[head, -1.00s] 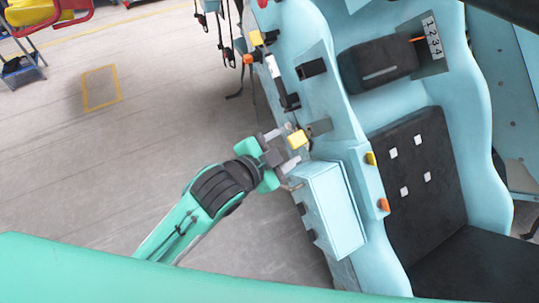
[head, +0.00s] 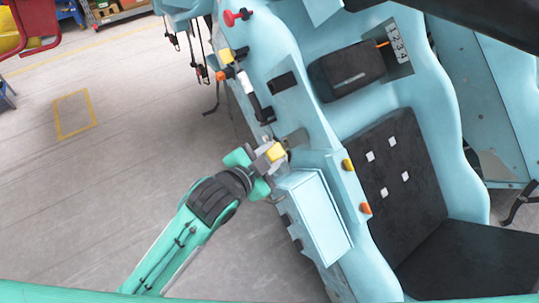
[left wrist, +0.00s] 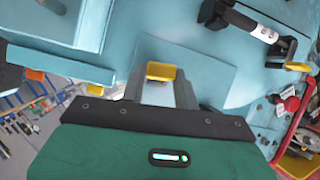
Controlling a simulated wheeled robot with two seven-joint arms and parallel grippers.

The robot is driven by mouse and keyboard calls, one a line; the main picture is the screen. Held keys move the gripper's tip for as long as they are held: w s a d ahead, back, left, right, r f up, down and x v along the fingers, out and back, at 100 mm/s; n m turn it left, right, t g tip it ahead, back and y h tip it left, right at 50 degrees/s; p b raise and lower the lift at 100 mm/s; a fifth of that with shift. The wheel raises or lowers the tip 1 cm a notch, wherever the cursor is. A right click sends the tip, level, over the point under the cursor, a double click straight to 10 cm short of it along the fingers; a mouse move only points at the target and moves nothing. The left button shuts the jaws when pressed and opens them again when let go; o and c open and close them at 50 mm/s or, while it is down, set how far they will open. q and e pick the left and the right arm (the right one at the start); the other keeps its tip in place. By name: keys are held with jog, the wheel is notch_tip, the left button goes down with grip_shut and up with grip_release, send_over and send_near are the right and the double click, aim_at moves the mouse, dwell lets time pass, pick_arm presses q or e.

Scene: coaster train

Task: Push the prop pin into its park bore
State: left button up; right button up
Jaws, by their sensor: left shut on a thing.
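The prop pin's yellow head (head: 276,152) is at the side of the light-blue car, beside a grey bracket (head: 297,138). My left gripper (head: 270,155) reaches it from the lower left and is shut on it. In the left wrist view the yellow head (left wrist: 161,71) lies between the two grey fingers (left wrist: 160,88). The pin's shank is hidden. I cannot make out the park bore. My right gripper is not in view.
A light-blue box (head: 315,215) stands on the car's side just below the gripper. A black and white cylinder (head: 248,85) is mounted above it. A black seat (head: 385,165) is to the right. The floor at left is clear around a yellow marked square (head: 74,114).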

pick_arm(q)
jog(key=shift+d+r+p, duration=0.1)
jog(key=shift+p, duration=0.3)
jog(key=o, duration=0.9)
jog(key=shift+w, duration=0.1)
jog(key=shift+c, duration=0.2)
jog(key=shift+o, duration=1.1)
jog(key=shift+w+d, duration=0.1)
jog(key=shift+d, duration=0.1)
jog(key=shift+a, duration=0.1)
